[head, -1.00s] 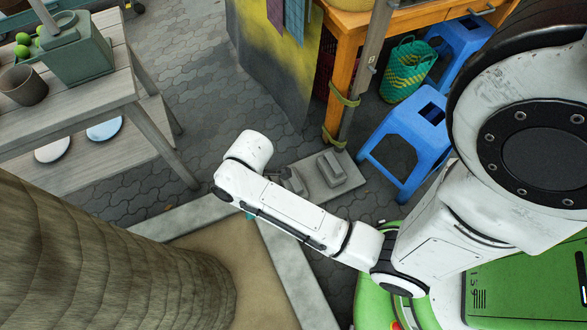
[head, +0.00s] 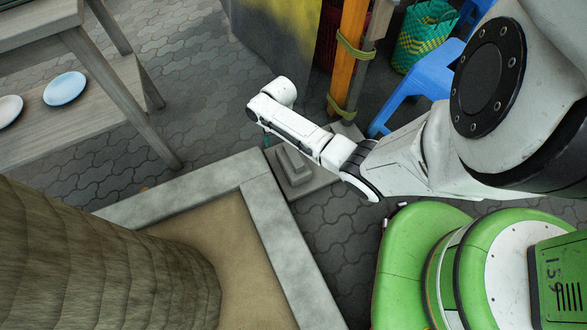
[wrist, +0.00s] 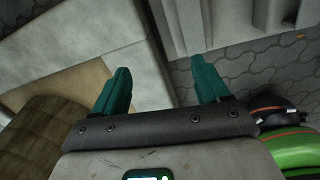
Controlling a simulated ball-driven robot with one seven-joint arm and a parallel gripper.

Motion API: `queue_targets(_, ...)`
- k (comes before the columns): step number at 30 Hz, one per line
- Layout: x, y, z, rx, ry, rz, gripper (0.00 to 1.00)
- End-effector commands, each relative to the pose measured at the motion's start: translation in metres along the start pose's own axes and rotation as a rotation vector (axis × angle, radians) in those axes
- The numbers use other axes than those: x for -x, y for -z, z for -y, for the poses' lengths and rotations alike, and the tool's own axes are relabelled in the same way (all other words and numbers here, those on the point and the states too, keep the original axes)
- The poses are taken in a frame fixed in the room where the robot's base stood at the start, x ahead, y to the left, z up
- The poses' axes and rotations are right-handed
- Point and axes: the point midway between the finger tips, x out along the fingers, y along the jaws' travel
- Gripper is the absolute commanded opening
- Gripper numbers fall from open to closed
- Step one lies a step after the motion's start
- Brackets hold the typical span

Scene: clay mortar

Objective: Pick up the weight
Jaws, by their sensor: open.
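A grey stepped block (head: 293,163), which looks like the weight, sits on a flat grey slab (head: 315,184) on the paving in the head view. In the wrist view a grey block (wrist: 272,14) shows at the top right, beyond my right finger. My gripper (wrist: 165,76) has two teal fingers spread wide with nothing between them. In the head view my gripper is mostly hidden behind the wrist; only a bit of teal shows left of the block.
A concrete planter border (head: 283,235) runs close beside the slab, around a thick trunk (head: 100,265). An orange post (head: 347,55) and blue stool (head: 418,83) stand behind. A wooden bench (head: 75,110) is at left. Paving between bench and post is clear.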

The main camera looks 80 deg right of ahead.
Motion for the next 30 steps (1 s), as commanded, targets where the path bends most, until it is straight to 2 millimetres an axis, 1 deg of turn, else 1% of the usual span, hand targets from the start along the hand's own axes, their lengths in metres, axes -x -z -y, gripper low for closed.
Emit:
queue_targets(1,-0.018,-0.005,0.019,0.030,0.017,-0.002,0.75)
queue_targets(3,-0.027,-0.008,0.037,0.076,0.033,-0.007,0.75)
queue_targets(7,-0.036,-0.010,0.054,0.127,0.050,-0.013,0.75)
queue_targets(11,-0.045,-0.010,0.059,0.141,0.054,-0.015,0.75)
queue_targets(14,-0.057,-0.010,0.059,0.141,0.054,-0.016,0.75)
queue_targets(18,-0.079,-0.009,0.060,0.141,0.054,-0.016,0.75)
queue_targets(21,-0.089,-0.010,0.061,0.140,0.054,-0.014,0.75)
queue_targets(26,-0.094,-0.010,0.061,0.138,0.053,-0.014,0.75)
queue_targets(30,-0.106,-0.009,0.061,0.138,0.053,-0.014,0.75)
